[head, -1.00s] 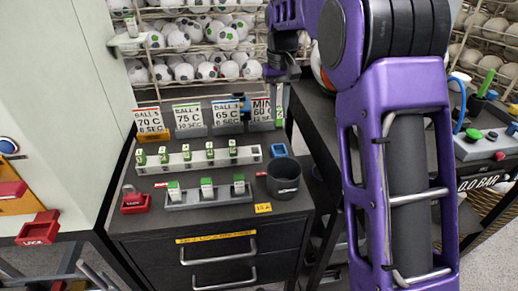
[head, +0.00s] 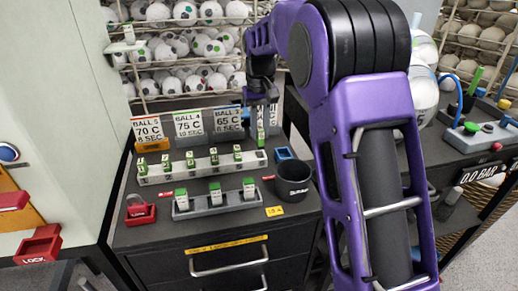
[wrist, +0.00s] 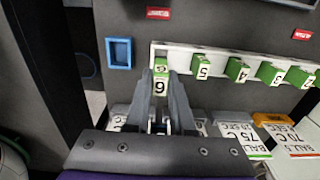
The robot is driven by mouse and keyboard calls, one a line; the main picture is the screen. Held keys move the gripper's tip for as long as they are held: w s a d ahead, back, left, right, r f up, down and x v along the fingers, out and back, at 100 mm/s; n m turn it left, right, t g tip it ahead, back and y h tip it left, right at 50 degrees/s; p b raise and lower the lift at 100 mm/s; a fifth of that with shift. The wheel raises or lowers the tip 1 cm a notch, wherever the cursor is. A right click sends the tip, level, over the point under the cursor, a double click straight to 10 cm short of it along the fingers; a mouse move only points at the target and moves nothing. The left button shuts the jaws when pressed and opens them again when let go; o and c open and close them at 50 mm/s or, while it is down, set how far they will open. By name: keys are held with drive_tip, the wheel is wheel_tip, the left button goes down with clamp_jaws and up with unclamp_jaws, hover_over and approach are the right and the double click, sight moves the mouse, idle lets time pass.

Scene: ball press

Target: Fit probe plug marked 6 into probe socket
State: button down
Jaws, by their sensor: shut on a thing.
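My gripper (wrist: 160,76) is shut on a green-topped plug marked 6 (wrist: 160,86) in the wrist view. In the head view, my gripper (head: 262,105) hangs with the green plug (head: 261,137) above the right end of a white rack (head: 205,166). The plug's lower end is hard to make out. Several other green numbered plugs stand in the rack, the 5 (wrist: 202,65) being nearest. A blue-rimmed square (wrist: 119,54) lies off the rack's end, also seen in the head view (head: 283,153). It may be the probe socket; no label shows on it.
A dark cup (head: 292,184) stands front right of the rack. A grey block (head: 214,205) with green-topped pieces sits in front. Cards (head: 187,122) stand behind.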

sight(260, 145)
wheel_tip(260, 145, down, 5)
drive_tip(key=shift+b, duration=0.4)
drive_tip(key=c, duration=0.8)
unclamp_jaws()
drive_tip(key=shift+f, duration=0.15)
wheel_tip(260, 145, up, 12)
drive_tip(key=shift+r+p, duration=0.2)
drive_tip(key=shift+p, duration=0.95)
